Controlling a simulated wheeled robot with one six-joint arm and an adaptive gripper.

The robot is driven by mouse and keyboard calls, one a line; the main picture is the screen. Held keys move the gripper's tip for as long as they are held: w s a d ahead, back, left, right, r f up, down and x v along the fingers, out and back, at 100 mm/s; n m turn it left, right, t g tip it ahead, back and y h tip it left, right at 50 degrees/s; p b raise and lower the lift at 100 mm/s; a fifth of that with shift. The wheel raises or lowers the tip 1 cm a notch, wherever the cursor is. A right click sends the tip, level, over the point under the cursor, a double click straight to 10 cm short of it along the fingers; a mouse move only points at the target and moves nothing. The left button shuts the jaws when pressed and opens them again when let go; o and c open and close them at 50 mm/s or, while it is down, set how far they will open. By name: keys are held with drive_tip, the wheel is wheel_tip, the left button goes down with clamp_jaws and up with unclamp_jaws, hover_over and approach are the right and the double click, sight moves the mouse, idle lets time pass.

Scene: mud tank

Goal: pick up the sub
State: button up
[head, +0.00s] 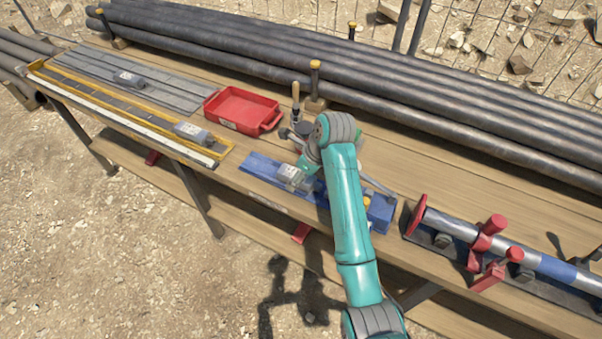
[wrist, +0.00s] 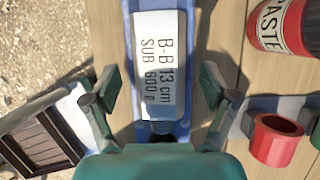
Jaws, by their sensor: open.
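The sub is a pale grey piece with a white label reading "B-B 13 cm SUB 600 g" (wrist: 158,65). It lies on a narrow blue holder (wrist: 127,8) and runs lengthwise between my fingers in the wrist view. In the head view the sub (head: 291,175) sits on the blue holder (head: 262,167) at the bench's middle, partly behind my arm. My gripper (wrist: 160,92) is open, with one finger on each side of the sub and a visible gap on both sides. In the head view my arm hides most of the gripper.
A paste can (wrist: 280,25) and a red cup (wrist: 277,140) stand to the right in the wrist view. A red tray (head: 240,110), a yellow-edged rack (head: 85,92) and a clamped pipe (head: 545,262) flank the holder. Long pipes (head: 370,95) line the back.

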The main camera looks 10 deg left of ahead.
clamp_jaws()
drive_tip(key=shift+r, duration=0.1)
